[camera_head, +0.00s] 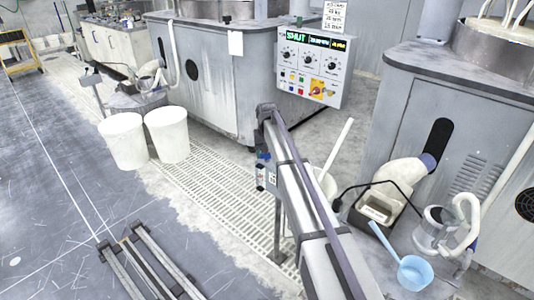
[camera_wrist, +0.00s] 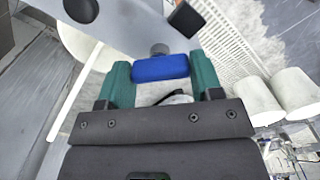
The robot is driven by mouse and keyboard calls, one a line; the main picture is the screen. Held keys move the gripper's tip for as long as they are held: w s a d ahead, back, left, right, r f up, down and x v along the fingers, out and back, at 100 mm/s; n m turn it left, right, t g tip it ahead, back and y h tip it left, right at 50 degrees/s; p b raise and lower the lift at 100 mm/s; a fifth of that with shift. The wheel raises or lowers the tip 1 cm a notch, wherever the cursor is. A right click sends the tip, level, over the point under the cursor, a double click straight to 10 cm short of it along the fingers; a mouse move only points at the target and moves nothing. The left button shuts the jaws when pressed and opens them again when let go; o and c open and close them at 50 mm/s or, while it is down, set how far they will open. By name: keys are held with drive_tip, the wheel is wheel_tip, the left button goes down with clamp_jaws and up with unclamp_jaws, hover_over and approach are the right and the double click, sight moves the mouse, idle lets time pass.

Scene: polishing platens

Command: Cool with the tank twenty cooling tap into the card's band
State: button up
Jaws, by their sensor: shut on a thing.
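In the wrist view my gripper (camera_wrist: 157,72) has its two green fingers shut on a blue tap handle (camera_wrist: 160,66). A round grey knob-like part (camera_wrist: 160,48) shows just beyond the handle. In the head view a small blue part (camera_head: 263,156) shows beside my arm, above small labels; my gripper itself is hidden there. The control panel (camera_head: 313,68) has a lit display reading SHUT in green, with smaller readings beside it too small to make out. A white card (camera_head: 335,16) with several printed lines stands above the panel; its figures are hard to read.
Two white buckets (camera_head: 123,140) stand left of the drain grating (camera_head: 205,180). A grey machine (camera_head: 215,85) stands behind the panel, another (camera_head: 430,110) at right. A light blue scoop (camera_head: 412,272), a pump (camera_head: 432,230) and a container (camera_head: 378,208) crowd the right floor.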

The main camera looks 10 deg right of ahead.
drive_tip(key=o, duration=0.9)
wheel_tip(320, 180, up, 11)
drive_tip(key=p, duration=1.1)
drive_tip(key=shift+f, duration=0.15)
drive_tip(key=s, duration=4.1)
drive_tip(key=shift+n, duration=0.4)
drive_tip(key=r+p, duration=0.5)
drive_tip(key=w+r+p, duration=0.1)
drive_tip(key=r+p, duration=0.9)
drive_tip(key=shift+w+r+p, duration=0.2)
drive_tip(key=shift+r+p, duration=0.1)
drive_tip(key=shift+r, duration=0.1)
